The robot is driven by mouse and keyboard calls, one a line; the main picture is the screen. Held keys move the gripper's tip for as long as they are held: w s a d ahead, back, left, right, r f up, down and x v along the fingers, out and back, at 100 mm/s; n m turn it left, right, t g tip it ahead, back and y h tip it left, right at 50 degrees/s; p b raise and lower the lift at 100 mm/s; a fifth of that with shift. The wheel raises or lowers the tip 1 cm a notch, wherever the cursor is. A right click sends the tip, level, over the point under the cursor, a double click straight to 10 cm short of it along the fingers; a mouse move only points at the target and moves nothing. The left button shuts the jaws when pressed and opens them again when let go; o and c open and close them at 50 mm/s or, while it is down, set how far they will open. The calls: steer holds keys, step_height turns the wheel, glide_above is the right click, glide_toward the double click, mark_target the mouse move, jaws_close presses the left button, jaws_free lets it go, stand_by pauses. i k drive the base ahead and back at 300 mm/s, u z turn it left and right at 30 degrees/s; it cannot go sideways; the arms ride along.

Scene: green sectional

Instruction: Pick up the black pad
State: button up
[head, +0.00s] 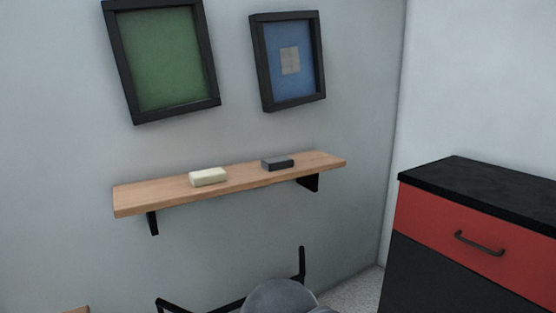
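The black pad (278,163) is a small, dark, flat block. It lies on the right part of a wooden wall shelf (140,198), a little in from the right end. A cream block (208,177) lies on the same shelf to its left, with a clear gap between them. I cannot make out my gripper in the head view. Nothing touches the pad.
The shelf rests on black brackets (152,222). Two black-framed pictures hang above it, one green (162,58) and one blue (289,63). A red and black cabinet (470,235) stands at right. Thin black bars (302,262) and a grey rounded shape (279,298) show at the bottom.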

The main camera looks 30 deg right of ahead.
mark_target(276, 163)
steer(key=u, duration=0.1)
steer(key=k, duration=0.4)
steer(key=z, duration=1)
steer(key=i, duration=1.15)
steer(key=z, duration=0.25)
